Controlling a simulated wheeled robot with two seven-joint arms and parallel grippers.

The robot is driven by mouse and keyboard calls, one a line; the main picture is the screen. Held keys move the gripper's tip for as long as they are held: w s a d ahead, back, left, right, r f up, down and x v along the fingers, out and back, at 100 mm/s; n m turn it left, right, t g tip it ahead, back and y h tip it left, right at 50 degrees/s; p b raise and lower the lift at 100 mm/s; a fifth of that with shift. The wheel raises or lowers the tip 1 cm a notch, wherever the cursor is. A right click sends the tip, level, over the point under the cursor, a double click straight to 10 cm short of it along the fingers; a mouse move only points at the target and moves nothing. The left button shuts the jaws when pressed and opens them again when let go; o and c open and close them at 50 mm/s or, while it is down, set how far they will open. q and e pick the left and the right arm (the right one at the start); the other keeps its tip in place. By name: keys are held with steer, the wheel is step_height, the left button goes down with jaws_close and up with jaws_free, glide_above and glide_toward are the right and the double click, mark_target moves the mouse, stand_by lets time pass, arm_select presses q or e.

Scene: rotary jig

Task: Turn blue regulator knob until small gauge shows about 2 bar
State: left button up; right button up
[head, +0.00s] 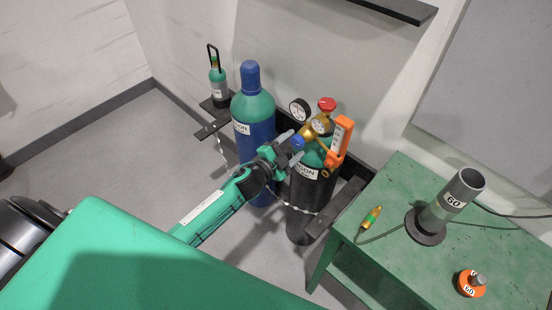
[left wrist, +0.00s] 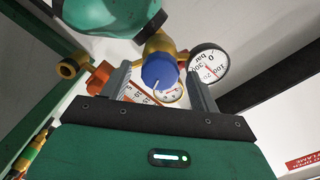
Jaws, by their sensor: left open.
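The blue regulator knob (head: 298,142) sits on the brass regulator (head: 312,131) of the black and green argon cylinder (head: 305,190). My left gripper (head: 291,139) is open with its fingers around the knob. In the left wrist view the knob (left wrist: 159,71) lies between the two open fingers (left wrist: 160,82), apart from both as far as I can tell. The large gauge (left wrist: 208,66) is at the right, with a scale to 300 bar. The small gauge (left wrist: 170,93) is partly hidden behind the knob, and its reading cannot be made out. My right gripper is not in view.
An orange flowmeter (head: 340,143) and a red valve wheel (head: 327,104) are close to the regulator. A blue and green cylinder (head: 253,130) stands at the left. A green table (head: 390,190) at the right holds a grey tube (head: 455,200) and a torch-like part (head: 371,217).

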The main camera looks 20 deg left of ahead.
arm_select(q)
steer(key=b+v, duration=0.3)
steer(key=v, duration=0.9)
steer(key=shift+s, duration=0.4)
steer(key=shift+a, duration=0.1)
steer(key=s+a+f+n+g+y, duration=0.2)
steer(key=s+f+n, duration=0.15)
steer(key=f, duration=0.85)
steer(key=s+a+f+n+g+y, duration=0.2)
steer(key=s+f+g, duration=0.15)
steer(key=f, duration=0.85)
steer(key=s+a+f+n+g+y, duration=0.2)
steer(key=s+f, duration=0.2)
steer(key=f, duration=0.8)
steer(key=s+d+f+n+g, duration=0.1)
steer(key=s+f+g, duration=0.1)
steer(key=s+f, duration=0.4)
steer(key=s+d+f+n+g, duration=0.2)
steer(key=s+f, duration=0.5)
steer(key=s, duration=0.8)
steer(key=s+d+f+n+g, duration=0.1)
steer(key=s+f+g, duration=0.3)
steer(key=s, duration=0.7)
step_height(320, 180, down, 3)
steer(key=shift+d+r+n, duration=0.15)
steer(key=shift+d+n, duration=0.15)
steer(key=shift+n, duration=0.05)
steer(key=shift+g, duration=0.25)
